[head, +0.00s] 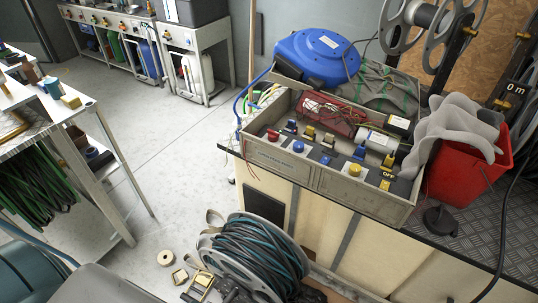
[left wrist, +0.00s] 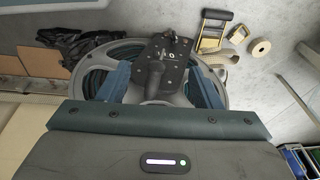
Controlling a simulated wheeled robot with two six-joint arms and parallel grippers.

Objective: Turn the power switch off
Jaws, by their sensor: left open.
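A grey open control box (head: 330,181) sits on the workbench in the head view, with a row of switches and buttons along its front panel. A yellow switch (head: 384,185) is at the panel's right end, beside a label that reads OFF. I cannot tell which control is the power switch, or its position. My left gripper (left wrist: 158,76) shows in the left wrist view, its two blue fingers apart with nothing held. Beyond the fingers is the hose reel on the floor. My right gripper is in neither view.
The hose reel (head: 255,255) stands on the floor before the bench. A blue reel (head: 318,50) is behind the box. A red bucket (head: 470,170) with a grey cloth (head: 452,125) stands close at its right. Open floor (head: 170,130) lies left of the bench.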

